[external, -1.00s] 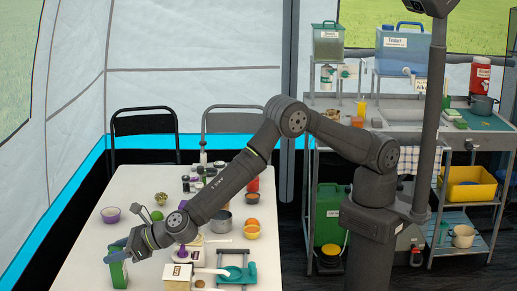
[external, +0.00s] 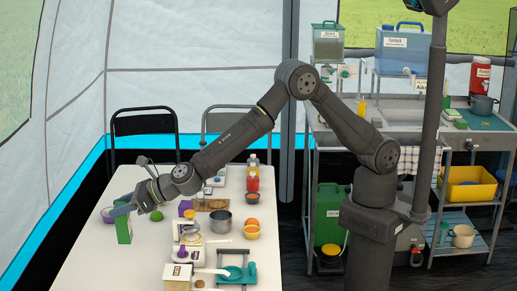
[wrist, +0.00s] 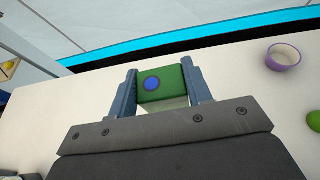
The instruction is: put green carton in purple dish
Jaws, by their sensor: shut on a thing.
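The green carton (external: 124,231) is upright between the fingers of my gripper (external: 123,210) at the left side of the white table. In the wrist view, the carton's green top with a blue round cap (wrist: 152,83) shows between both fingers of my gripper (wrist: 163,84), which is shut on it. I cannot tell how far its bottom is above the table. The purple dish (external: 105,213) is just behind and left of the carton, partly covered by my gripper. In the wrist view, the purple dish (wrist: 284,60) looks empty and stands apart, right of the carton.
A green round fruit (external: 157,216) lies right of my gripper; its edge shows in the wrist view (wrist: 314,122). A grey pot (external: 220,222), an orange bowl (external: 251,233) and a purple-and-white appliance (external: 186,250) stand farther right. The table (external: 85,255) is bare at front left.

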